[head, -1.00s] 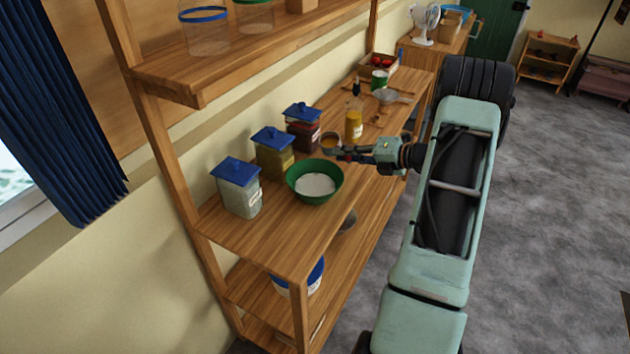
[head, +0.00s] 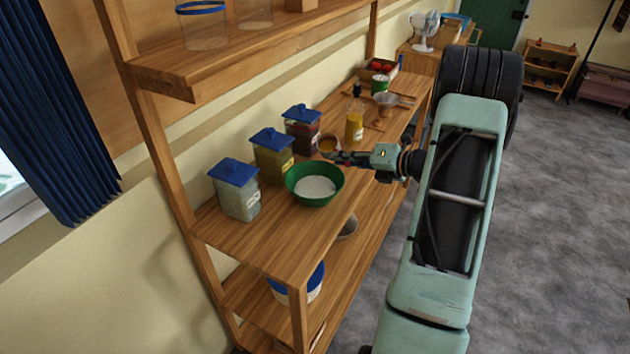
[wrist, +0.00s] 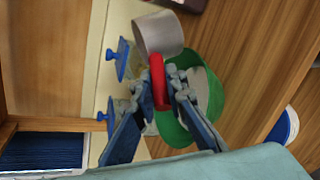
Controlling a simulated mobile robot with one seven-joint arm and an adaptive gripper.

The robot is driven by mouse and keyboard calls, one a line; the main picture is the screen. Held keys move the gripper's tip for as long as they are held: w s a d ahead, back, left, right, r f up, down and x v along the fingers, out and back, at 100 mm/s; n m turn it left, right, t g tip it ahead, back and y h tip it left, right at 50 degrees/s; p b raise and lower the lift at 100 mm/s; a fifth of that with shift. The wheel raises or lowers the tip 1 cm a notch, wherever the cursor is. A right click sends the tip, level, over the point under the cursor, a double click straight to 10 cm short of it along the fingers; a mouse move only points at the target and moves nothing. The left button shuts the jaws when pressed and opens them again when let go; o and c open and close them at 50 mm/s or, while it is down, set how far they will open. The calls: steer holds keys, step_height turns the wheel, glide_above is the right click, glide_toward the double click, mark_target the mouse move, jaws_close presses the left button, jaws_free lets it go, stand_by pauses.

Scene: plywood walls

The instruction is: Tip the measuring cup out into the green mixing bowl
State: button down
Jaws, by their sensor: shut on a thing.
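The measuring cup is a grey metal cup (wrist: 158,33) with a red handle (wrist: 159,84). In the head view the cup (head: 329,146) shows brownish-orange inside. My gripper (head: 347,158) is shut on the handle, and its fingers (wrist: 161,82) clasp it from both sides in the wrist view. The green mixing bowl (head: 302,191) stands on the shelf with white stuff in it. The cup is held just behind the bowl's far rim in the head view. In the wrist view the bowl (wrist: 211,82) is partly hidden behind the gripper and cup.
Three blue-lidded canisters (head: 239,190) (head: 272,158) (head: 302,133) line the wall side. A yellow bottle (head: 354,126) stands beyond the cup. Farther back are a sieve (head: 386,100), a green tin (head: 380,83) and a box (head: 372,69). An upper shelf (head: 260,55) overhangs; the front shelf is clear.

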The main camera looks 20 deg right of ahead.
steer(key=shift+s+a+f+n+h+b, duration=0.1)
steer(key=shift+s+a+n+h+b, duration=0.3)
steer(key=shift+b, duration=0.95)
steer(key=shift+s+a+f+n+t+b, duration=0.15)
steer(key=shift+f+n+t+b, duration=0.2)
steer(key=shift+b, duration=1)
steer(key=shift+a+f+n+t+b, duration=0.15)
steer(key=shift+f+n+b, duration=0.25)
steer(key=shift+b, duration=0.95)
steer(key=shift+f+n+t+h+b, duration=0.2)
steer(key=shift+n+t+b, duration=0.55)
steer(key=shift+b, duration=2.6)
steer(key=shift+r+n+t+h+b, duration=0.2)
steer(key=shift+n+b, duration=0.9)
steer(key=shift+b, duration=2.2)
steer(key=shift+s+a+f+n+t+b, duration=0.2)
steer(key=shift+s+a+n+t+b, duration=0.3)
steer(key=shift+b, duration=1.9)
steer(key=shift+n+h+b, duration=0.3)
steer(key=shift+n+b, duration=0.2)
steer(key=shift+b, duration=0.2)
